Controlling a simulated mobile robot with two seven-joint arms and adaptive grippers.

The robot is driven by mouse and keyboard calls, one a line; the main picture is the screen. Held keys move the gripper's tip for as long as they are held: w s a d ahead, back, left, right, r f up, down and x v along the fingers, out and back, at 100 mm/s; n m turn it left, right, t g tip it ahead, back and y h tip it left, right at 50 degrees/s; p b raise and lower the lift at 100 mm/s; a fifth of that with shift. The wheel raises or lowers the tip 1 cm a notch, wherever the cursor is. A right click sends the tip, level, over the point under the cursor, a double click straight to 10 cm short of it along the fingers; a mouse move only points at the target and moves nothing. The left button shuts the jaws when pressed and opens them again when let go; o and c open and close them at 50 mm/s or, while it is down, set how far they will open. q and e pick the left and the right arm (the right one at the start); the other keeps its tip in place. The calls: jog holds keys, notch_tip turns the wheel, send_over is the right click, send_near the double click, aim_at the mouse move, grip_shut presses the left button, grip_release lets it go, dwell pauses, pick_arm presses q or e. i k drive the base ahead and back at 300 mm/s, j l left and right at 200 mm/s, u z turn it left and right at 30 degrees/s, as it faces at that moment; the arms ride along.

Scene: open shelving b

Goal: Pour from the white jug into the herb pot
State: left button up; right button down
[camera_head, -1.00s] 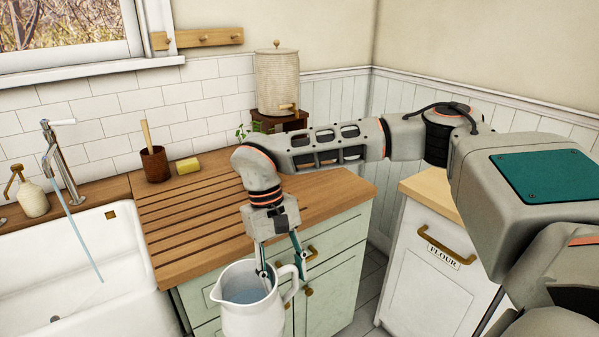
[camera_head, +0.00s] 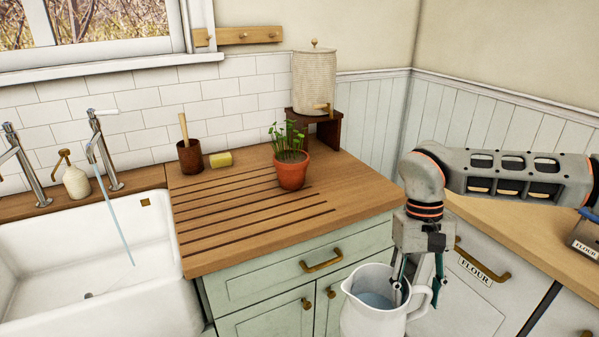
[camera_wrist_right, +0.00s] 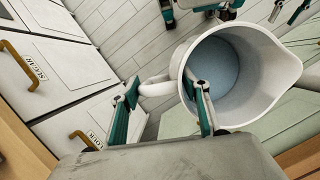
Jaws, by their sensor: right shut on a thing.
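The white jug (camera_head: 372,314) hangs upright in front of the counter, with water inside. My right gripper (camera_head: 411,284) is shut on the jug at its handle side. In the right wrist view the jug (camera_wrist_right: 262,75) has its spout pointing right, and the fingers of my right gripper (camera_wrist_right: 165,98) stand on both sides of the jug's wall and handle. The herb pot (camera_head: 292,175), terracotta with green herbs, stands upright on the wooden counter, up and left of the jug and apart from it. My left gripper is not in the head view.
The wooden drainboard counter (camera_head: 235,235) is clear in front of the herb pot. A yellow sponge (camera_head: 221,159) and a brush pot (camera_head: 189,157) stand at its back left. A ceramic dispenser (camera_head: 313,82) sits on a wooden stand. The sink (camera_head: 150,300) with a running tap is left.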

aim_at(291, 165)
jog(key=i+l, duration=0.1)
jog(key=l, duration=0.3)
jog(key=i+l, duration=0.1)
jog(key=l, duration=0.25)
jog(key=i+l+u, duration=0.1)
jog(key=l, duration=0.3)
jog(key=u, duration=1.3)
